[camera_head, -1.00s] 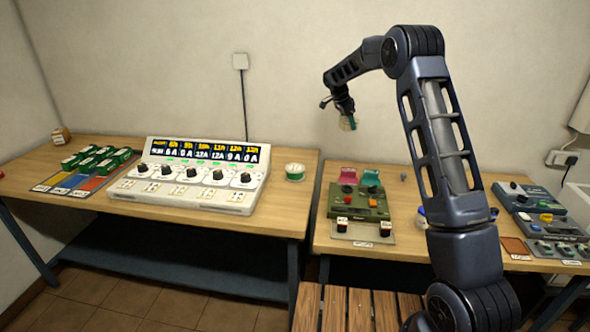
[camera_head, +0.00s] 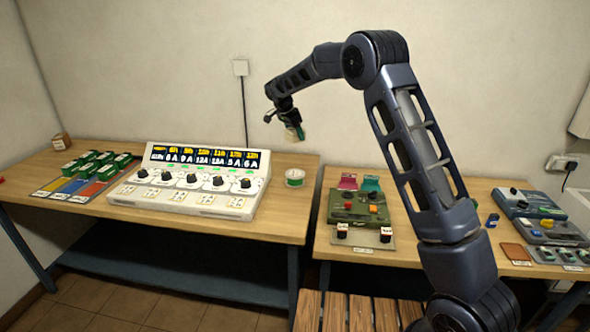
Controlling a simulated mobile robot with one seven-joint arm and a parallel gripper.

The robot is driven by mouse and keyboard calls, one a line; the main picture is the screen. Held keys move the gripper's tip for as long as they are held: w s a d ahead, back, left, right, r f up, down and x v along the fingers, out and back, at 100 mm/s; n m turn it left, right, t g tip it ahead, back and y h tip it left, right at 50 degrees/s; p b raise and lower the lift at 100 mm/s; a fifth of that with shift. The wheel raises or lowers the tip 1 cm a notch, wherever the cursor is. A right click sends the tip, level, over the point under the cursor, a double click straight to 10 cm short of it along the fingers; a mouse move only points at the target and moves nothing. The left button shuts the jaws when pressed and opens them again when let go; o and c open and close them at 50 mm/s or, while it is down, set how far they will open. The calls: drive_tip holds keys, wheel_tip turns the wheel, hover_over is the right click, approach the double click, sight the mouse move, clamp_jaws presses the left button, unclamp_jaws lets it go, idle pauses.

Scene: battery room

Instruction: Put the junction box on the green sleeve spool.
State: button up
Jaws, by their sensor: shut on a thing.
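My gripper (camera_head: 291,121) is high in the air, pointing down, shut on a small pale box with a dark green part, which I take to be the junction box (camera_head: 293,134). The jaws hide part of it. The green sleeve spool (camera_head: 294,178), a low white and green round piece, lies on the left table near its right end. In the picture, the held box is almost straight above the spool, with a clear gap between them. Nothing visible lies on the spool.
A charger panel (camera_head: 190,180) with several knobs stands left of the spool. Green battery packs (camera_head: 92,163) are farther left. A gap separates the two tables. The air around the spool is clear.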

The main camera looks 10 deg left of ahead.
wheel_tip(320, 180, down, 16)
drive_tip(key=shift+f, duration=0.1)
idle(0.5)
drive_tip(key=o, duration=1.1)
drive_tip(key=shift+c, duration=0.2)
